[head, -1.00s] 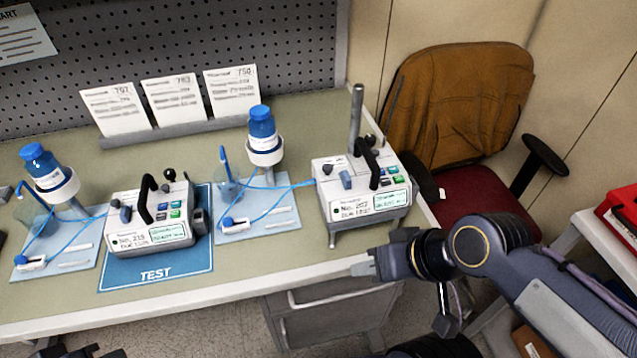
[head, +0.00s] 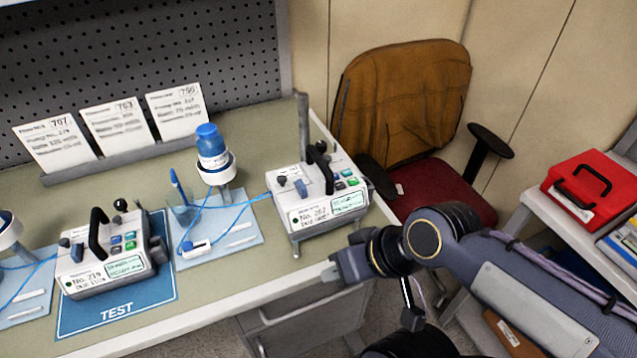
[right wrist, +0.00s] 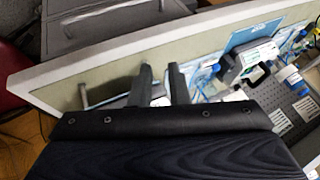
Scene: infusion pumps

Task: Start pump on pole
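The pump on the pole (head: 318,205) is a white box with a black handle, colored buttons and a small lit screen. In the head view it sits at the bench's right end, against the upright grey pole (head: 303,125). A blue line runs to it from the left. My right gripper (head: 332,272) is just in front of and below this pump, apart from it, by the bench's front edge. In the right wrist view its two fingers (right wrist: 160,75) stand apart with nothing clear between them. My left gripper is out of view.
Another pump (head: 105,255) stands on the blue TEST mat (head: 118,312). A blue-capped bottle (head: 211,146) sits in a stand between the pumps. Cards (head: 118,127) stand behind. A chair (head: 405,105) and a cart with a red case (head: 592,190) are at right.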

